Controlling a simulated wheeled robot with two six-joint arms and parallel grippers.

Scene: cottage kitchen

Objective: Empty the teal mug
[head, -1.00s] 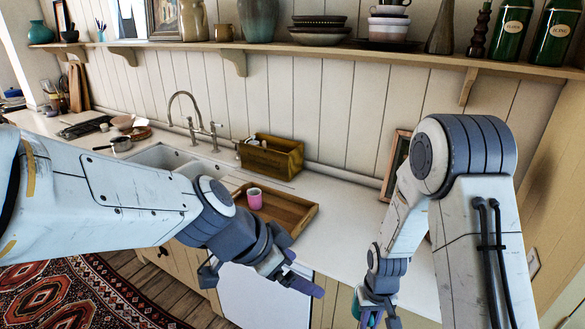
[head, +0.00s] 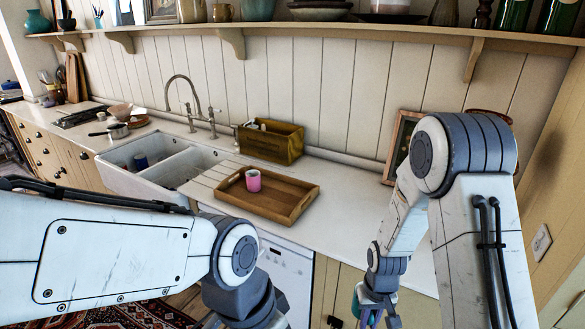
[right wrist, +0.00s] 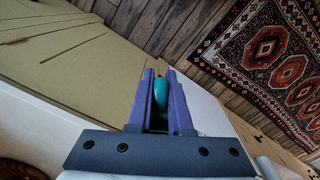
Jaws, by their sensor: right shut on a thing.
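My right gripper (head: 370,318) is low at the bottom edge of the head view, in front of the counter. It is shut on the teal mug (head: 357,302), of which only a strip shows there. In the right wrist view the teal mug (right wrist: 179,80) sits between the two purple fingers (right wrist: 161,105), above the floor side of the cabinets. Its opening and contents are hidden. My left arm crosses the lower left of the head view, and its gripper is below the frame. The white double sink (head: 125,178) is left of centre, with a dark blue mug (head: 141,162) in its left basin.
A wooden tray (head: 300,205) with a pink mug (head: 253,180) lies on the counter right of the sink. A wooden crate (head: 270,143) and the tap (head: 196,105) stand behind. A picture frame (head: 401,145) leans at the wall. The counter right of the tray is clear.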

